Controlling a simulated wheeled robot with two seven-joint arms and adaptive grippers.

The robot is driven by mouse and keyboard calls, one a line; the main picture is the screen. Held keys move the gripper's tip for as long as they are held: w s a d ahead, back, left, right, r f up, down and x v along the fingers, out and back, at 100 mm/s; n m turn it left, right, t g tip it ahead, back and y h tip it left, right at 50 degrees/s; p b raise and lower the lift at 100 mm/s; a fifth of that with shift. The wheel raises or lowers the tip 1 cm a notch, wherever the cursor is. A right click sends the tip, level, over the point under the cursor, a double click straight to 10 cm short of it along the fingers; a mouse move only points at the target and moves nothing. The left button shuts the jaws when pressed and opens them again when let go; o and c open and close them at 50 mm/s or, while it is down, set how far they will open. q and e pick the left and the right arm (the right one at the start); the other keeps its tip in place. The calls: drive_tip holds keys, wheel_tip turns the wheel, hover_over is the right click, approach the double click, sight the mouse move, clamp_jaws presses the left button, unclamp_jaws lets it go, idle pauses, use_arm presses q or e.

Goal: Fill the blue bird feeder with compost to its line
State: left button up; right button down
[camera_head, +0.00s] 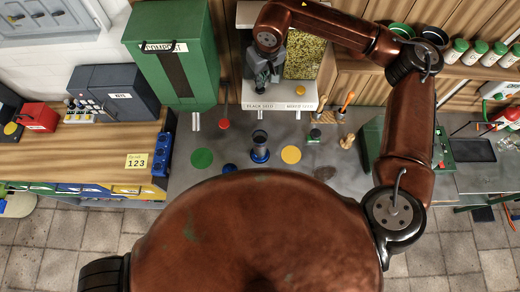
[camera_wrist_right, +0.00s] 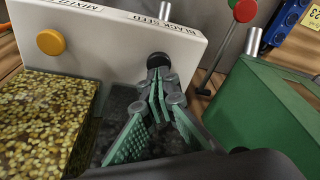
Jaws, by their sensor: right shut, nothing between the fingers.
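The blue bird feeder (camera_head: 260,155), a dark tube on a blue base, stands upright on the bench below the black seed spout. Its fill line and contents are too small to tell. The green compost hopper (camera_head: 149,49) stands at the back left, with a dark front window. It also shows at the right of the right wrist view (camera_wrist_right: 255,105). My right gripper (camera_head: 265,83) is above the black seed bin, away from feeder and hopper. In the wrist view its shut, empty fingers (camera_wrist_right: 159,88) are just short of a black knob (camera_wrist_right: 157,60); contact cannot be told. My left gripper is out of view.
The seed box (camera_head: 277,102) has a mixed seed bin (camera_head: 305,58) beside the black seed bin. A red-knobbed lever (camera_head: 224,124) stands between hopper and seed box. A green disc (camera_head: 202,158) and a yellow disc (camera_head: 291,154) flank the feeder. Brushes stand to the right.

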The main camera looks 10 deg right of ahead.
idle(0.5)
wheel_tip(320, 180, up, 6)
drive_tip(key=shift+p, duration=1.1)
